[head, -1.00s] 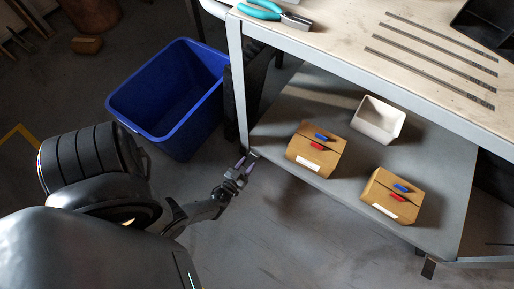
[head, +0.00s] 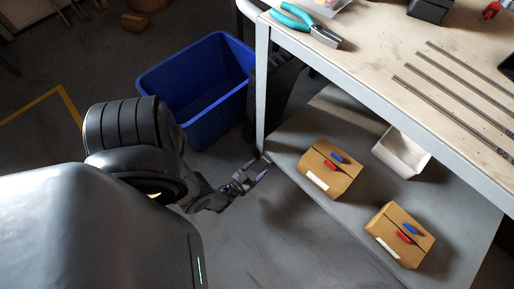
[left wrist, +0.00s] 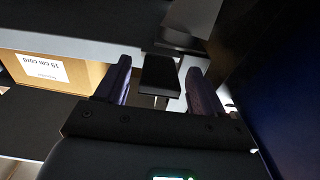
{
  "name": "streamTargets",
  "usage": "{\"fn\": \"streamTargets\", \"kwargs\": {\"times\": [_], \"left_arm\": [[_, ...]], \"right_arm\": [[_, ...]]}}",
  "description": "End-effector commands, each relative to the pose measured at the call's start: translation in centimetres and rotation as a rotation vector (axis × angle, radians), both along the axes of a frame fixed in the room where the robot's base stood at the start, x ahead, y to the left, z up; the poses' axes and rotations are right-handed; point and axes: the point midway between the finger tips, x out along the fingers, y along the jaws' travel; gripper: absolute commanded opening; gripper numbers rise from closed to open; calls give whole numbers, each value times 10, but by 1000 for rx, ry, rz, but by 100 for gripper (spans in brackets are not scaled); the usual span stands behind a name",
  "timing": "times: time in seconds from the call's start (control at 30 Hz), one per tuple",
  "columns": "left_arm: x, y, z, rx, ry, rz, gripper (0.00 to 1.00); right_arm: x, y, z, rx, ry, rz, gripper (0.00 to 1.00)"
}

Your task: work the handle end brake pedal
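The cart's tubular handle (head: 247,8) shows at the upper left end of the cart in the head view. Below it, the near leg (head: 262,90) runs down to the lower shelf corner. My left gripper (head: 256,170) is beside that corner, its two purple-grey fingers apart and empty. In the left wrist view, a black block-shaped piece that looks like the brake pedal (left wrist: 160,75) appears between the open fingers (left wrist: 160,88), ahead of them. I cannot tell whether they touch it. In the head view the pedal is too small to make out. My right gripper is out of view.
A blue bin (head: 200,85) stands left of the cart leg. The lower shelf (head: 290,165) carries two cardboard boxes (head: 325,172) (head: 392,240) and a white bin (head: 400,152). Pliers (head: 305,24) lie on the worktop. The floor in front of the shelf is clear.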

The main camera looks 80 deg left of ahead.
Motion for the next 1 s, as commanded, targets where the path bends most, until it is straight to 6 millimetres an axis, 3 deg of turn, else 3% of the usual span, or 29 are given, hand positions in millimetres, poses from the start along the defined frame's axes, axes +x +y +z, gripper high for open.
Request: {"fn": "streamTargets", "kwargs": {"times": [0.37,1.0], "left_arm": [[-6,-3,0,-1,2,0,68],[-85,-50,-5,-1,2,0,68]], "right_arm": [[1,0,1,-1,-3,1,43],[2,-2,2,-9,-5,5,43]]}}
